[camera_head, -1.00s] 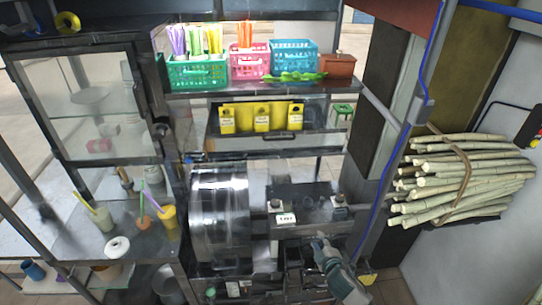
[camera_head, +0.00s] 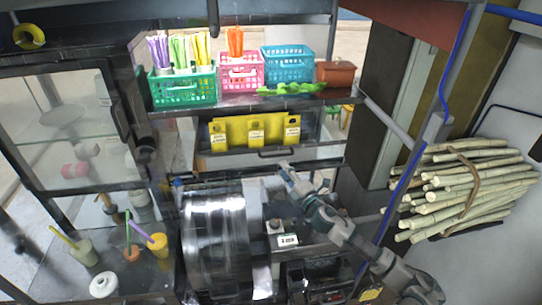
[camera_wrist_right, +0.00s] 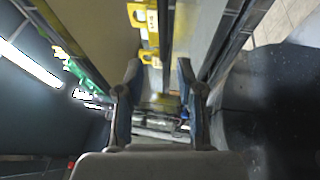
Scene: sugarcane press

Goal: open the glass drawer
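A drawer (camera_head: 225,163) with a clear front and a dark handle (camera_head: 275,153) sits below the basket shelf, and yellow packets (camera_head: 257,137) stand in it. It looks shut. My right gripper (camera_head: 284,168) is raised in front of the drawer, just below the right part of the handle. In the right wrist view my right gripper (camera_wrist_right: 158,68) has its two fingers apart. Yellow packets (camera_wrist_right: 149,22) show beyond the fingertips. I cannot tell whether the fingers touch the handle. My left gripper is not in view.
A metal drum (camera_head: 215,235) and press machinery stand below the drawer. A glass cabinet (camera_head: 70,135) is on the left, above a counter with cups. Baskets (camera_head: 183,88) fill the shelf above. Sugarcane (camera_head: 470,190) is bundled at the right.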

